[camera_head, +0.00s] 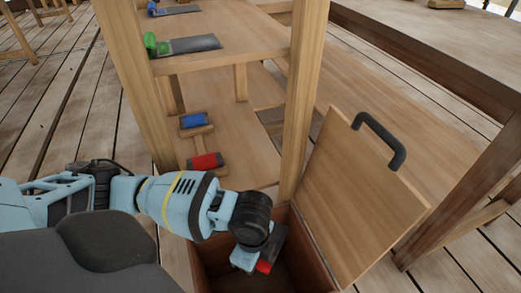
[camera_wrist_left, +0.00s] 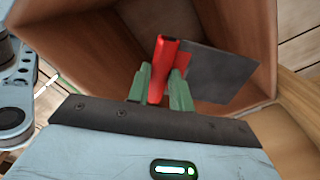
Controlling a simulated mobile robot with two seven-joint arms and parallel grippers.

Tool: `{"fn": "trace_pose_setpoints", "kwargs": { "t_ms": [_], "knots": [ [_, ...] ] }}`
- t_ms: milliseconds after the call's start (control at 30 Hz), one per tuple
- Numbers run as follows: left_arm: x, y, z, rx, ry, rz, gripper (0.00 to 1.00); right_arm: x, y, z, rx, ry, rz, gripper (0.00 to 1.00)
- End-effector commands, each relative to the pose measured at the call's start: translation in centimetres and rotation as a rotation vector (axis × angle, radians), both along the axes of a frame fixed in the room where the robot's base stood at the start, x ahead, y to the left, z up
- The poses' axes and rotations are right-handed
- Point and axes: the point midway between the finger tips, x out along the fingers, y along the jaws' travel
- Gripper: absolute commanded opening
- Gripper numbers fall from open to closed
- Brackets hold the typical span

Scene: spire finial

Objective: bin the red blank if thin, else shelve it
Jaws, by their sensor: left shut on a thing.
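The red blank has a red handle (camera_wrist_left: 163,68) and a flat dark grey plate (camera_wrist_left: 215,75). Its red part also shows in the head view (camera_head: 264,266). My left gripper (camera_wrist_left: 166,92) is shut on the red handle, with one green finger on each side. The gripper and blank are over or inside the mouth of the open brown bin (camera_head: 213,262); the exact depth is unclear. The plate shows its broad face in the wrist view, so its thickness is hard to judge. The wooden shelf (camera_head: 225,62) stands behind the bin. My right gripper is not in view.
The bin's wooden lid (camera_head: 362,200) stands open on the right, with a black handle (camera_head: 380,140). A green-handled blank (camera_head: 185,46) and a blue-handled blank (camera_head: 172,8) lie on the shelf levels. Red (camera_head: 206,161) and blue (camera_head: 194,121) pieces rest on wooden holders lower down.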

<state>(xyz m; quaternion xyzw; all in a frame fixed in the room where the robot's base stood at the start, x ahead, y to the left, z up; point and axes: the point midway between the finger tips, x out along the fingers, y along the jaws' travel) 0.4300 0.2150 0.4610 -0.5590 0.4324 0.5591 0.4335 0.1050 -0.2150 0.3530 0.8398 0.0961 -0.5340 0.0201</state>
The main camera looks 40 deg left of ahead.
Motion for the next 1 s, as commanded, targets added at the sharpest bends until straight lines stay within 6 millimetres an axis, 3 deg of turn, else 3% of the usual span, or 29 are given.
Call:
{"fn": "trace_pose_setpoints", "kwargs": {
  "t_ms": [33,200,567,767,1000],
  "knots": [
    [0.1,0.0,0.1,0.000,-0.002,0.000,0.25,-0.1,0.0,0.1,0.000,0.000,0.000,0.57],
    [0.0,0.0,0.0,-0.001,-0.001,0.000,0.47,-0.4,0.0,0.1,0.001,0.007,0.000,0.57],
    [0.0,0.0,0.3,0.001,0.000,0.000,0.47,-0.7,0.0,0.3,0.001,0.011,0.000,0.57],
    [0.0,0.0,2.4,0.000,-0.002,0.000,0.47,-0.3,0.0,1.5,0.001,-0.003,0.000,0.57],
    [0.1,0.0,6.4,-0.001,-0.004,-0.001,0.47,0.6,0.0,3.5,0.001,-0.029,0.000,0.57]
  ]
}}
